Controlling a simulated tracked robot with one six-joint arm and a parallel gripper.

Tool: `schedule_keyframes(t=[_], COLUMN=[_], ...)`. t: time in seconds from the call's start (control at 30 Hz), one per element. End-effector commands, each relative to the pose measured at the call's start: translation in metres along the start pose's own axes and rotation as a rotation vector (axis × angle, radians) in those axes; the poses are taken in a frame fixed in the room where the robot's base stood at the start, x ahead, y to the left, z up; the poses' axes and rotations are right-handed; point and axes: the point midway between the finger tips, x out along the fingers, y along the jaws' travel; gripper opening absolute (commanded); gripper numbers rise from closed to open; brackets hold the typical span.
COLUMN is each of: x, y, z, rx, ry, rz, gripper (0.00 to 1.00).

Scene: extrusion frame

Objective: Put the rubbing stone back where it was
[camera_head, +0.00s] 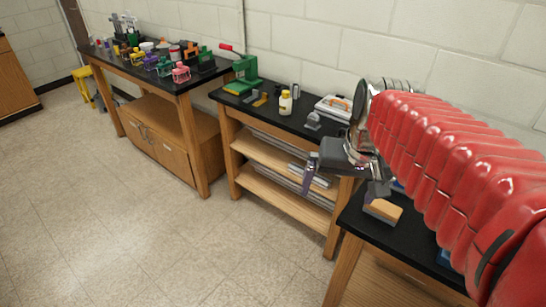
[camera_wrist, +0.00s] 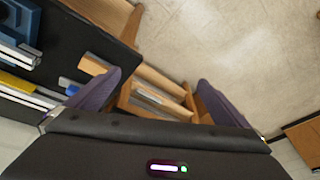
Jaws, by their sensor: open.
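A small tan-orange block (camera_head: 383,209) lies near the edge of the black-topped bench at the lower right; I cannot tell for sure whether it is the rubbing stone. In the wrist view, an orange-tan block (camera_wrist: 93,65) lies on the black bench top, beyond the left finger. My gripper (camera_head: 342,186) is open, its purple fingers wide apart, in the air near the gap between the middle bench and the near right bench. In the wrist view (camera_wrist: 160,92) nothing is between the fingers; floor and wooden shelves show below.
The middle bench (camera_head: 272,112) holds a green press (camera_head: 244,75), a yellow-white bottle (camera_head: 285,103) and a grey tool (camera_head: 313,121). The far left bench carries colourful bottles. A small blue item (camera_wrist: 69,86) lies near the orange block. The floor in front is clear.

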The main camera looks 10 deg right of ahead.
Motion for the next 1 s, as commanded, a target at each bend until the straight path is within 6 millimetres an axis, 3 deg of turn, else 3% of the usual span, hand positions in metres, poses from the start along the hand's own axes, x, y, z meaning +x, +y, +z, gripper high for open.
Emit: schedule_keyframes(t=[0.2,0.5,1.0], x=[-0.005,-0.003,-0.002], y=[-0.036,-0.062,-0.064], z=[0.042,0.086,0.091], rx=[-0.170,-0.347,-0.365], ry=[0.085,0.179,0.189], rz=[-0.022,-0.057,-0.061], gripper=[1.00,1.00,1.00])
